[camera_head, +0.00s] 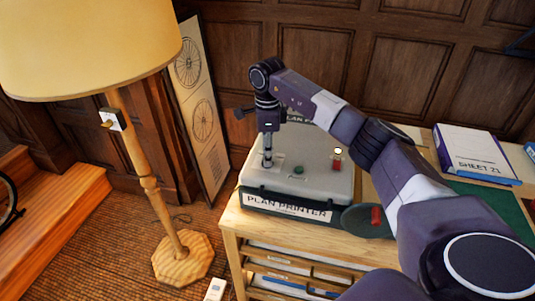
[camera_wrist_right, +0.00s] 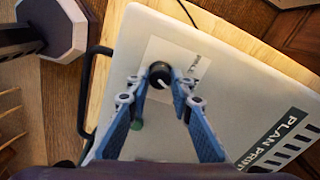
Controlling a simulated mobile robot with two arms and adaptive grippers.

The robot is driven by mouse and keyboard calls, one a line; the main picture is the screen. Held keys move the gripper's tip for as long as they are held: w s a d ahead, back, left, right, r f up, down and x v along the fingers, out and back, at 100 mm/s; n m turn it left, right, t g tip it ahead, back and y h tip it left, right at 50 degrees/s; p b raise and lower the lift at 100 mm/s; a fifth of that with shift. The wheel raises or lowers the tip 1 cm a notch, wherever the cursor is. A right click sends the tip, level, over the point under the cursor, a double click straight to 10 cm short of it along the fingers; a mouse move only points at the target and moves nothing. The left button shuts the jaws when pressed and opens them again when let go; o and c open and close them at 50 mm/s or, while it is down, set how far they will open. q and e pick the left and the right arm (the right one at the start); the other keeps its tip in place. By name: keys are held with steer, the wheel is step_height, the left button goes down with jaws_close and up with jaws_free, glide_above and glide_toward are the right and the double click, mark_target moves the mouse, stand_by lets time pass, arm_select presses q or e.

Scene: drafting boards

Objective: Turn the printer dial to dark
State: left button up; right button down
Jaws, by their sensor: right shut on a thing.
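The plan printer (camera_head: 325,180) is a pale grey box with a dark front edge and a "PLAN PRINTER" label, standing on a wooden table. My right gripper (camera_head: 267,160) points down at the left part of its top. In the right wrist view, the black printer dial (camera_wrist_right: 160,73) sits on a pale label plate, with a white mark toward the lower side of its face. My right gripper's blue fingers (camera_wrist_right: 160,80) are shut on the dial, one on each side. My left gripper is not in view.
A green button (camera_head: 299,170) and a small lit indicator (camera_head: 337,152) are on the printer's top. A floor lamp (camera_head: 150,180) stands left. A "SHEET 21" box (camera_head: 475,150) lies right, beyond my arm.

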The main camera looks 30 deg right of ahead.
steer(key=shift+m, duration=2.2)
steer(key=c, duration=1.7)
jaws_free()
steer(key=shift+r, duration=0.1)
step_height(320, 180, up, 12)
steer(key=shift+f, duration=0.1)
